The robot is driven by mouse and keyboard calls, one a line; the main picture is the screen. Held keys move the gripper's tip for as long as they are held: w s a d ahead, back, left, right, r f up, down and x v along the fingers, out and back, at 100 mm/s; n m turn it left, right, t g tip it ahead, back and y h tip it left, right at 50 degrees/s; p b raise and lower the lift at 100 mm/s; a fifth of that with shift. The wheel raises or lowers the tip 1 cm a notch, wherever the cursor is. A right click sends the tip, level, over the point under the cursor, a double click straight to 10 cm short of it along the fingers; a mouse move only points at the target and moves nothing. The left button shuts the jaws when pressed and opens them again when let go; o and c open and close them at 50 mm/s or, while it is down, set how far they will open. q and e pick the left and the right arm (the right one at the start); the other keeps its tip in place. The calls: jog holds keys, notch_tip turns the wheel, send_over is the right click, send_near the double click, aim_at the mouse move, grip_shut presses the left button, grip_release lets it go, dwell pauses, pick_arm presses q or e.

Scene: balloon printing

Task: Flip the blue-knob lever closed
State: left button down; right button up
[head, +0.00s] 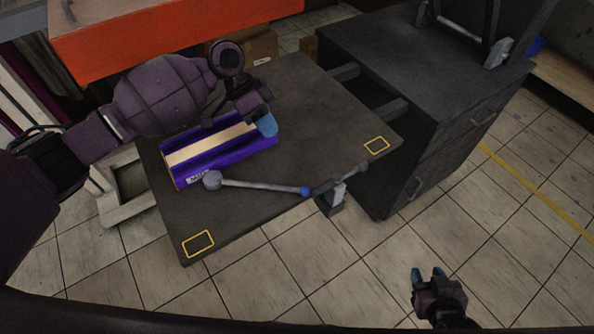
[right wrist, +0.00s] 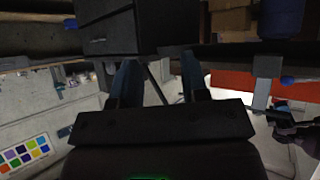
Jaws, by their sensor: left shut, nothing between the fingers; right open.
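The right end meets a metal clamp (head: 333,196) at the table's front edge. My left gripper (head: 267,125) is shut and empty, its blue fingertips over the right end of the purple box, behind the lever and apart from it. My right gripper (head: 428,273) is open and empty over the floor at front right; its fingers show in the right wrist view (right wrist: 160,75).
A purple box with a cream top strip (head: 215,150) lies on the dark table (head: 315,105) behind the lever. A dark drawer cabinet (head: 430,70) stands to the right. An orange surface (head: 165,35) is at the back. The tiled floor (head: 340,270) in front is clear.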

pick_arm(q)
jog(key=shift+f, duration=0.1)
pick_arm(e)
jog(key=shift+s+f, duration=0.1)
jog(key=shift+s, duration=0.05)
pick_arm(q)
jog(key=x, duration=1)
jog(key=shift+f, duration=0.15)
jog(key=s, duration=0.1)
jog(key=s+d, duration=0.1)
jog(key=s, duration=0.1)
jog(key=shift+d, duration=0.1)
jog(key=shift+s+d+f, duration=0.15)
jog(key=shift+s, duration=0.15)
pick_arm(e)
jog(key=shift+s+d, duration=0.1)
jog(key=shift+s, duration=0.25)
pick_arm(q)
jog(key=shift+s, duration=0.1)
